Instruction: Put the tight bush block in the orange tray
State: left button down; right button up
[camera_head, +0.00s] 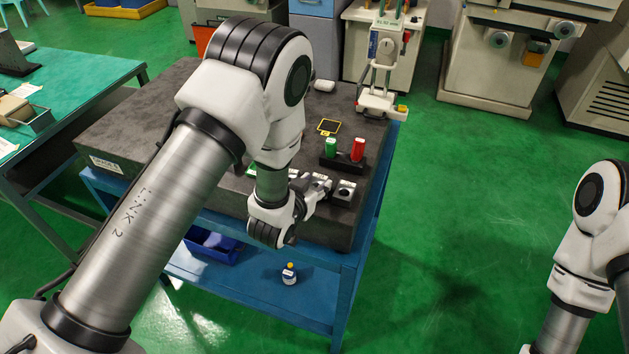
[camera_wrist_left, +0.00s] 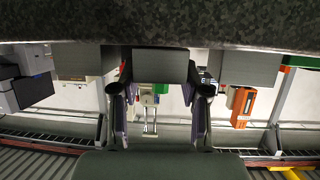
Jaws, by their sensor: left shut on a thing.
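My left gripper (camera_head: 315,190) reaches low over the near edge of the dark granite plate. In the left wrist view its two fingers (camera_wrist_left: 160,98) stand on either side of a plain grey block (camera_wrist_left: 160,64) and are shut on it. The block appears to rest at the plate. Another grey block stands on each side of it, at left (camera_wrist_left: 88,62) and at right (camera_wrist_left: 247,70); a block with a round hole (camera_head: 345,190) shows beside the gripper in the head view. I cannot read which is the tight bush block. An orange-red tray (camera_head: 204,37) is partly hidden behind my left arm.
A black stand holds a green-handled gauge (camera_head: 331,147) and a red-handled gauge (camera_head: 357,149) behind the blocks. A yellow-framed dark square (camera_head: 329,127) lies farther back. A height-gauge-like stand (camera_head: 380,60) is at the far corner. My left arm hides much of the plate.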

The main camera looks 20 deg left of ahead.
pick_arm(q)
jog(key=shift+s+f, duration=0.1)
jog(key=c, duration=0.6)
grip_release()
jog(key=shift+f, duration=0.1)
jog(key=shift+s, duration=0.15)
